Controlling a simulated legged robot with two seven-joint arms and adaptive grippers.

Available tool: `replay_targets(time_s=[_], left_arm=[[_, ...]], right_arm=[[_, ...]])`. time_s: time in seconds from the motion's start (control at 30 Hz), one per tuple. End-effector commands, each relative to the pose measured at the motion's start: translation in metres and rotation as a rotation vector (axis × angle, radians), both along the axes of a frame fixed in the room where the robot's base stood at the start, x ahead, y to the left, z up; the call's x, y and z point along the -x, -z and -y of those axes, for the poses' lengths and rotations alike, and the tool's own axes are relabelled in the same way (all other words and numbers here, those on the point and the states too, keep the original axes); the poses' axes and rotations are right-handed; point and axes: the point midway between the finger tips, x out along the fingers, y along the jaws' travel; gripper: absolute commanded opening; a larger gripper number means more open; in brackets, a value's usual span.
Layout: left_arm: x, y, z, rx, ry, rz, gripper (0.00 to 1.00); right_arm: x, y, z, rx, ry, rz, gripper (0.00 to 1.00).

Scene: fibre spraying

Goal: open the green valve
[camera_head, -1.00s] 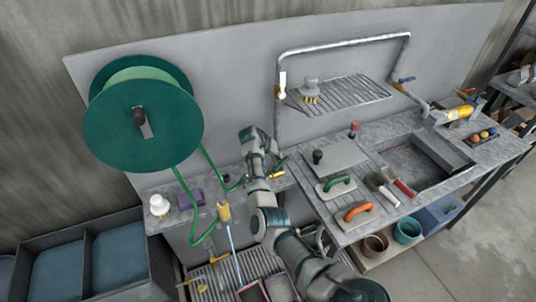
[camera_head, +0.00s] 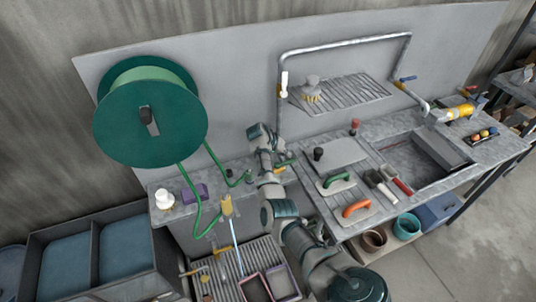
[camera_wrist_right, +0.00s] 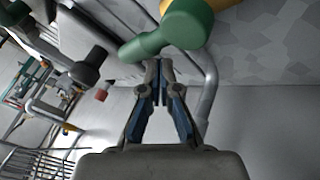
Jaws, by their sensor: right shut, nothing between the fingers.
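The green valve shows in the head view as a small green handle (camera_head: 285,162) on a yellow fitting (camera_head: 279,169), at the left end of the bench. In the right wrist view its rounded green handle (camera_wrist_right: 165,36) is large and close, with a bit of yellow body at the top right. My right gripper (camera_wrist_right: 159,72) is shut and empty, its fingertips at the lower edge of the green handle. I cannot tell whether they touch it. In the head view the right gripper (camera_head: 270,158) is small and partly hidden beside the valve. My left gripper is out of view.
A green hose reel (camera_head: 145,115) hangs on the left, its hose running down near the valve. A metal pipe frame (camera_head: 281,70) rises behind my right arm. Trowels (camera_head: 336,181) and brushes lie on the bench to the right. A grated floor (camera_head: 225,268) lies below.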

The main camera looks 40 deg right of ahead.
Motion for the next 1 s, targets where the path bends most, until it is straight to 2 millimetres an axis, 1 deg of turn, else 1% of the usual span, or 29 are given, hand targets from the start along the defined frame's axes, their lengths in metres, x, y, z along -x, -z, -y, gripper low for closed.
replay_targets(time_s=[0.33,0.47,0.57,0.8,1.0], left_arm=[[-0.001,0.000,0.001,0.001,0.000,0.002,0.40],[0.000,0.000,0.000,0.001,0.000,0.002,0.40],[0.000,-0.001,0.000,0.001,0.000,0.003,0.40],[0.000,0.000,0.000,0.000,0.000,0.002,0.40],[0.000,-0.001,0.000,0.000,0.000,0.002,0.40]], right_arm=[[0.000,-0.001,0.000,0.000,0.000,0.000,0.00],[-0.002,-0.009,-0.006,0.000,0.000,0.002,0.00],[-0.005,-0.022,-0.016,0.000,-0.001,0.003,0.00],[-0.013,-0.064,-0.047,0.001,-0.002,0.002,0.00],[-0.017,-0.087,-0.063,-0.001,0.000,0.001,0.00]])
